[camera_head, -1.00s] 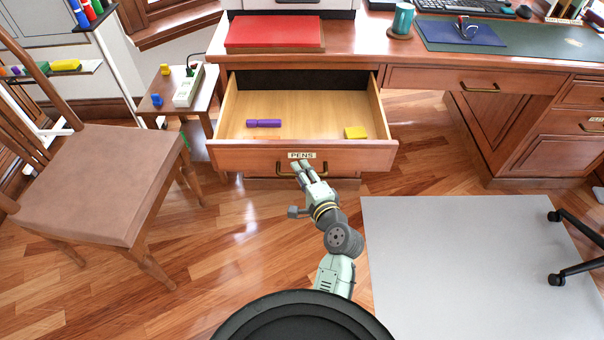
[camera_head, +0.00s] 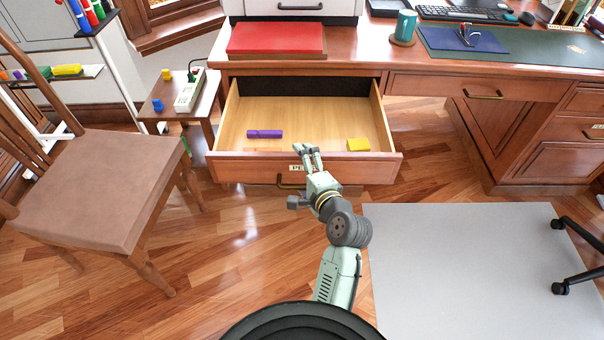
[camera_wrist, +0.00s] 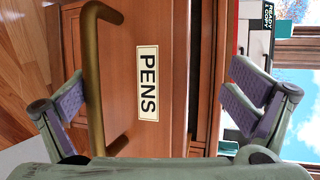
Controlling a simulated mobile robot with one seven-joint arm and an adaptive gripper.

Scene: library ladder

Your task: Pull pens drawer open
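The pens drawer (camera_head: 240,168) is out from the desk, its inside open to view in the head view. Its PENS label (camera_wrist: 147,82) and brass handle (camera_wrist: 97,85) show in the wrist view. The handle also shows in the head view (camera_head: 286,185), partly behind my gripper. My gripper (camera_head: 308,149) is in front of the drawer, fingertips overlapping the drawer front's top edge in the picture. In the wrist view my gripper (camera_wrist: 160,98) has its fingers wide apart, with nothing held. The handle lies between them in the picture, nearer the left finger.
A purple object (camera_head: 265,134) and a yellow block (camera_head: 358,144) lie in the drawer. A chair (camera_head: 105,185) and a small side table (camera_head: 200,108) stand left. A grey mat (camera_head: 460,270) and black chair legs (camera_head: 575,255) are on the right. Wood floor is clear between.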

